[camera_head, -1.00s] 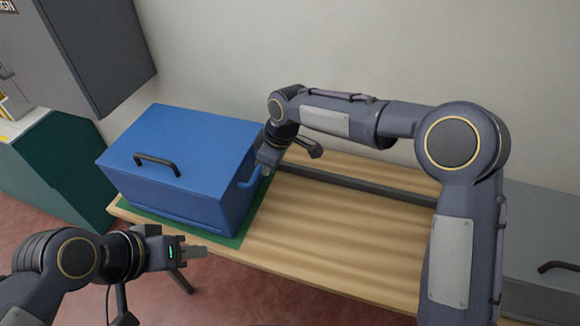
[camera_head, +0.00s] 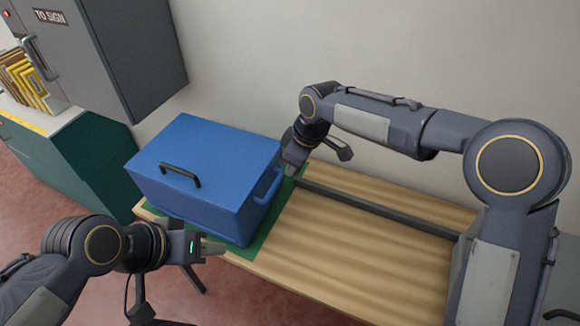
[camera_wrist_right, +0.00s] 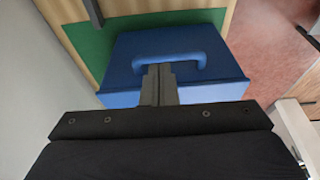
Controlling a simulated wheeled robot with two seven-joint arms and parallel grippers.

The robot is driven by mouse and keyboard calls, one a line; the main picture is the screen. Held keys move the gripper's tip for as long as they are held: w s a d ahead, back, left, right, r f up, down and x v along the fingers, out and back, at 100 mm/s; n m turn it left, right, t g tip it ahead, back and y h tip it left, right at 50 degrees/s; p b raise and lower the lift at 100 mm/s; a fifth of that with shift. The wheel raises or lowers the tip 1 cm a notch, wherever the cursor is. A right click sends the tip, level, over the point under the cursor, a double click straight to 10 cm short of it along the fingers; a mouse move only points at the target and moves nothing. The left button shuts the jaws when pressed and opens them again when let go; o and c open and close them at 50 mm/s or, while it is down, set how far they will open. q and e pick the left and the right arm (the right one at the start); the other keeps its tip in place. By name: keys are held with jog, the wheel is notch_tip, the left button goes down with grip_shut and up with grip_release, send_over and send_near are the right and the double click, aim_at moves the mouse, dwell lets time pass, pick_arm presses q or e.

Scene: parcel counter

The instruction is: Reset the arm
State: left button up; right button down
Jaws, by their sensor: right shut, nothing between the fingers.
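My right arm reaches in from the right, and my right gripper (camera_head: 291,166) is beside the right end of a blue box (camera_head: 205,170). In the right wrist view the right gripper (camera_wrist_right: 160,72) is shut, with its fingers together in front of the blue side handle (camera_wrist_right: 175,45). Nothing is seen between the fingers; whether they touch the handle I cannot tell. My left gripper (camera_head: 212,248) is in front of the box, low at the left. Its fingers look close together, but the gap cannot be judged.
The box has a lid with a dark handle (camera_head: 180,174) and stands on a green mat (camera_head: 262,240) on a wooden counter (camera_head: 345,250). A grey cabinet (camera_head: 135,50) marked "TO SIGN" hangs at upper left.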

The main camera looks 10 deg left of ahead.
jog(key=shift+v, duration=0.85)
jog(key=s+d+r+m+t, duration=0.1)
jog(key=s+d+r+m, duration=0.2)
jog(key=d, duration=0.4)
jog(key=s+d+r+m, duration=0.2)
jog(key=s+d, duration=0.1)
jog(key=d, duration=0.4)
jog(key=s+d+r+m+t, duration=0.1)
jog(key=s+d+r+m, duration=0.2)
jog(key=d, duration=0.5)
jog(key=s+d+f+m+t, duration=0.1)
jog(key=s+d+m, duration=0.3)
jog(key=s, duration=0.4)
jog(key=s+d+f+m+t, duration=0.1)
jog(key=s+d+f+m, duration=0.2)
jog(key=s, duration=0.5)
jog(key=shift+s+d+f+m+t+y, duration=0.25)
jog(key=shift+s+d+m+t+y, duration=0.15)
jog(key=shift+m, duration=0.5)
jog(key=shift+w, duration=0.1)
